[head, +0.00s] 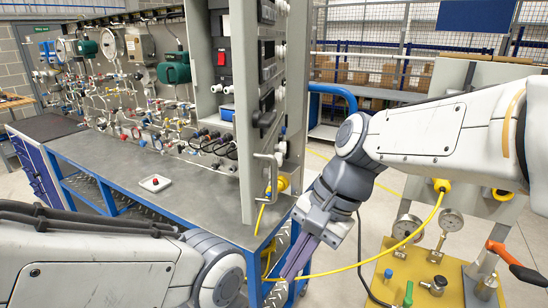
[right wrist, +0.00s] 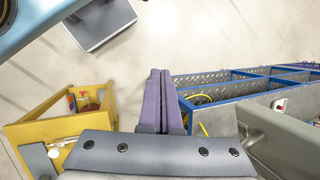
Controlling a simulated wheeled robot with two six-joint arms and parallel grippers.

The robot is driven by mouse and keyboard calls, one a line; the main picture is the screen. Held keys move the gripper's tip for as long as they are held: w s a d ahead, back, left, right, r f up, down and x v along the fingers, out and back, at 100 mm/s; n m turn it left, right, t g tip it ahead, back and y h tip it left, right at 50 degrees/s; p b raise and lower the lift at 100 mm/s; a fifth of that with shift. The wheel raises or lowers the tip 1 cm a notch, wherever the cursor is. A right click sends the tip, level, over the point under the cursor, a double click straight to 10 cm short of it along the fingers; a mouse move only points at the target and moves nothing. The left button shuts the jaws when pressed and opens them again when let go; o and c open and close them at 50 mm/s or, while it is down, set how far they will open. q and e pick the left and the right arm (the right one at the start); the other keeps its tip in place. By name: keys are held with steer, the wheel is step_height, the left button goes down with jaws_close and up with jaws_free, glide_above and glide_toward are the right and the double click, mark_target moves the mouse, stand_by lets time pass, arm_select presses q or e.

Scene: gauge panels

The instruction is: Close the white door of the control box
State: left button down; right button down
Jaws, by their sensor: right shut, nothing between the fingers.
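The control box (head: 219,75) stands on the bench, with a red switch inside. Its pale grey-white door (head: 246,110) stands open, swung out towards me and seen nearly edge-on.
The grey bench top (head: 110,165) has a small white tray with a red button (head: 155,183). A yellow cable (head: 355,265) passes near my right gripper. A yellow gauge stand (head: 405,275) is at right. Floor shows between bench and stand.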

steer(key=w+d+r+m+t+y+p, duration=0.1)
steer(key=w+d+r+m+y, duration=0.1)
steer(key=w+d+r+m, duration=0.35)
steer(key=w+d+r+m+t+y+p, duration=0.1)
steer(key=w+d+r+m+t+y, duration=0.15)
steer(key=w+r+m, duration=0.65)
steer(key=n+p, duration=0.1)
steer(key=n, duration=0.1)
glide_toward(259, 183)
step_height(259, 183, down, 3)
steer(key=a, duration=0.1)
steer(key=w+a+p, duration=0.1)
steer(key=a+g+p, duration=0.1)
steer(key=shift+w+a+f+m, duration=0.15)
steer(key=shift+f+m, duration=0.1)
steer(key=shift+f, duration=0.05)
steer(key=shift+w+a+f, duration=0.1)
steer(key=shift+a+f, duration=0.05)
steer(key=shift+a, duration=0.3)
